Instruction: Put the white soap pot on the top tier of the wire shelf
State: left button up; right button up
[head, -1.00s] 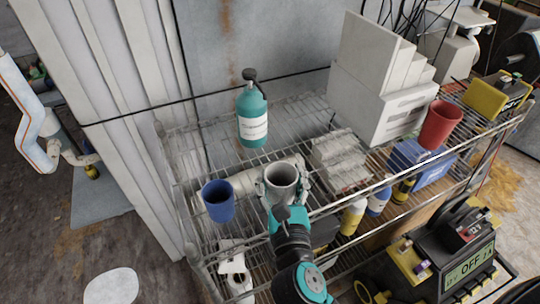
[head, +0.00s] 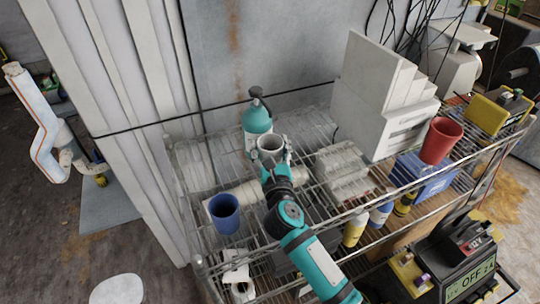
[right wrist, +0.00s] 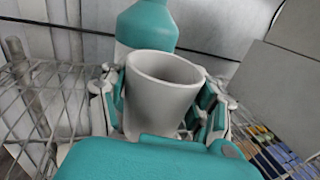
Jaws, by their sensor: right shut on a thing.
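The white soap pot (head: 270,147) is an open-topped, pale cup, held upright over the wire shelf's top tier (head: 308,122). My right gripper (head: 271,160) is shut on it, with a finger on each side; the pot (right wrist: 163,92) and the gripper (right wrist: 163,108) also show in the right wrist view. The pot is in front of a teal pump bottle (head: 257,122) and hides part of it. Whether the pot's base touches the wires is hidden.
A blue cup (head: 224,214) stands front left of the pot. White stacked blocks (head: 343,172) lie to its right, with a large white stepped box (head: 385,95) behind them. A red cup (head: 439,141) and blue crate (head: 425,178) stand further right. Bare wire shows left of the bottle.

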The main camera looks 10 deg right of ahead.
notch_tip(320, 180, down, 3)
jog(key=shift+f, duration=0.2)
jog(key=shift+s, duration=0.1)
jog(key=shift+b, duration=0.3)
jog(key=shift+f, duration=0.2)
jog(key=o, duration=1.2)
jog(key=shift+r, duration=0.1)
